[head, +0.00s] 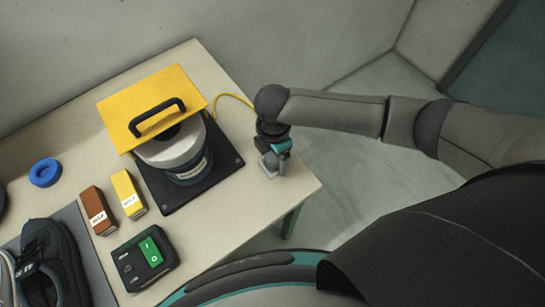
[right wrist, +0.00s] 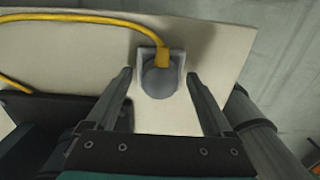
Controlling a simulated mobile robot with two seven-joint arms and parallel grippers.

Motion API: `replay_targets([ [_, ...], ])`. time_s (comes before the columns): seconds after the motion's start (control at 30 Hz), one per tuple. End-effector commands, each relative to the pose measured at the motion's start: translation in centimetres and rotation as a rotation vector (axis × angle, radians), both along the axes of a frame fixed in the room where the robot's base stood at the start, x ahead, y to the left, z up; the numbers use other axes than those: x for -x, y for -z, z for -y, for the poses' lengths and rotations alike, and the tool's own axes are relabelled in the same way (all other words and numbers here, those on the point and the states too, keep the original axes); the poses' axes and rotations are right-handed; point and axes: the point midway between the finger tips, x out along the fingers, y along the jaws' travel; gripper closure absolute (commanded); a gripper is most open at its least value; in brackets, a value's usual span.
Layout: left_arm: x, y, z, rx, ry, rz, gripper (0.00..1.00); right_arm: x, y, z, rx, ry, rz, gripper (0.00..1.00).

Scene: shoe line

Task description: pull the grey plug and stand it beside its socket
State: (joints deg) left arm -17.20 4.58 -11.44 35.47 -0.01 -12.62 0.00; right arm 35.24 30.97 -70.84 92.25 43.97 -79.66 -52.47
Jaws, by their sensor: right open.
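The grey plug (right wrist: 158,84) shows in the right wrist view as a rounded grey body with a yellow cord at its far end. It sits at the light grey socket (right wrist: 147,58), whose raised sides show around it; it appears to be in it. My right gripper (right wrist: 159,74) is open, with one finger on each side of the plug and visible gaps to both. In the head view my right gripper (head: 277,152) is above the socket (head: 266,167) at the table's right corner and partly hides it and the plug. My left gripper is not in view.
A yellow cord (head: 236,98) runs from the machine with a yellow handled lid (head: 120,118) on a black base (head: 222,170).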

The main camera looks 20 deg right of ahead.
Motion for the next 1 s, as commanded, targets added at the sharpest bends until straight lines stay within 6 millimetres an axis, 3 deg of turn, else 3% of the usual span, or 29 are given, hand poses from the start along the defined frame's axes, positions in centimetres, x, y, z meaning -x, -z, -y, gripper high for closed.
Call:
replay_targets([
  [0.67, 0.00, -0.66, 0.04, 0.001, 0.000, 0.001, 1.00, -0.03, -0.01, -0.03, 0.000, 0.000, 0.001, 0.14],
  [1.0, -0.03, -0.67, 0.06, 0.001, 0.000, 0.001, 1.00, -0.02, -0.01, -0.03, 0.000, 0.000, 0.000, 0.50],
])
